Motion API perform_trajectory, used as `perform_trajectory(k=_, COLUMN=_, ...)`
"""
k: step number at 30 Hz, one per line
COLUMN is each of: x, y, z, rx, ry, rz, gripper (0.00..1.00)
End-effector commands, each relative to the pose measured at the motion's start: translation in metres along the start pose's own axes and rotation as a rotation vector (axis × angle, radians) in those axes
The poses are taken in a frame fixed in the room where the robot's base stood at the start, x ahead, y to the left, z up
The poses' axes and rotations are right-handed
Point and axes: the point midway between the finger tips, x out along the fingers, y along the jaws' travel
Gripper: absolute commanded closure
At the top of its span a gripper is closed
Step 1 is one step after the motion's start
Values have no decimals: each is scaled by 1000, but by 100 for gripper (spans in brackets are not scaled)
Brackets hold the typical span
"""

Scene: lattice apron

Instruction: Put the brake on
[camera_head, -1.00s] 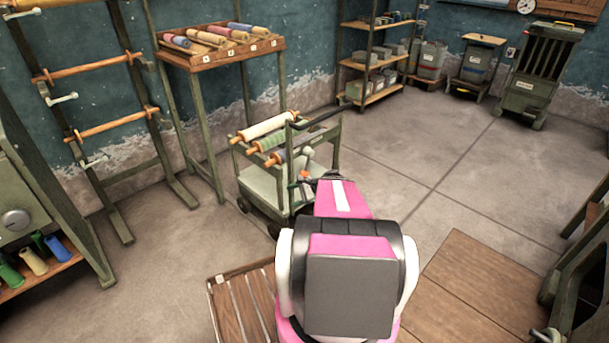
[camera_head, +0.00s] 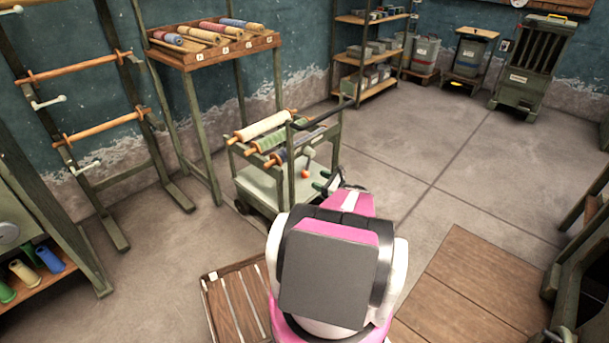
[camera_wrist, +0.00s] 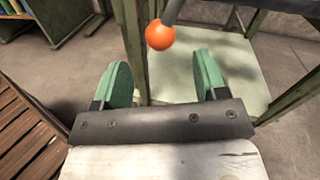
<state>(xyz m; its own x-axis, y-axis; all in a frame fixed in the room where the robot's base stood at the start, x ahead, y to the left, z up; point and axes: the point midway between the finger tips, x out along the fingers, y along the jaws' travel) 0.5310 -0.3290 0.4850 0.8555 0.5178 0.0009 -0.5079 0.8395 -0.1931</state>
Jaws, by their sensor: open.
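The cart (camera_head: 262,187) is a green frame with a pale lower tray and rolls across its top. A grey lever with an orange ball knob (camera_head: 305,174) hangs at its near end; I take this as the brake. In the wrist view the orange knob (camera_wrist: 160,36) shows just beyond my gripper (camera_wrist: 162,72), roughly centred between the two green fingers. The fingers are apart, with nothing between them. In the head view my gripper (camera_head: 328,181) is right of the knob, partly hidden by my arm.
A cart post (camera_wrist: 134,45) stands close beyond the left finger. A slatted wooden pallet (camera_head: 235,300) lies left of my arm, and a wooden platform (camera_head: 470,290) lies to the right. A roll rack (camera_head: 215,55) stands behind the cart. Open floor (camera_head: 430,150) lies right of the cart.

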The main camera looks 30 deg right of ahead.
Motion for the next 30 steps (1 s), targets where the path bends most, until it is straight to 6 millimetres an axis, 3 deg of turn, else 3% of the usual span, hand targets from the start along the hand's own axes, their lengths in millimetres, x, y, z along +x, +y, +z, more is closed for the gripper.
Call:
perform_trajectory(k=6, x=37, y=0, z=-1, rx=-1, ry=1, rz=3, gripper=33)
perform_trajectory(k=13, x=66, y=0, z=0, rx=-2, ry=0, rz=2, gripper=33)
perform_trajectory(k=27, x=78, y=0, z=0, rx=-1, ry=1, rz=0, gripper=33)
perform_trajectory(k=28, x=78, y=0, z=0, rx=-1, ry=1, rz=0, gripper=37)
perform_trajectory(k=30, x=78, y=0, z=0, rx=-1, ry=1, rz=0, gripper=59)
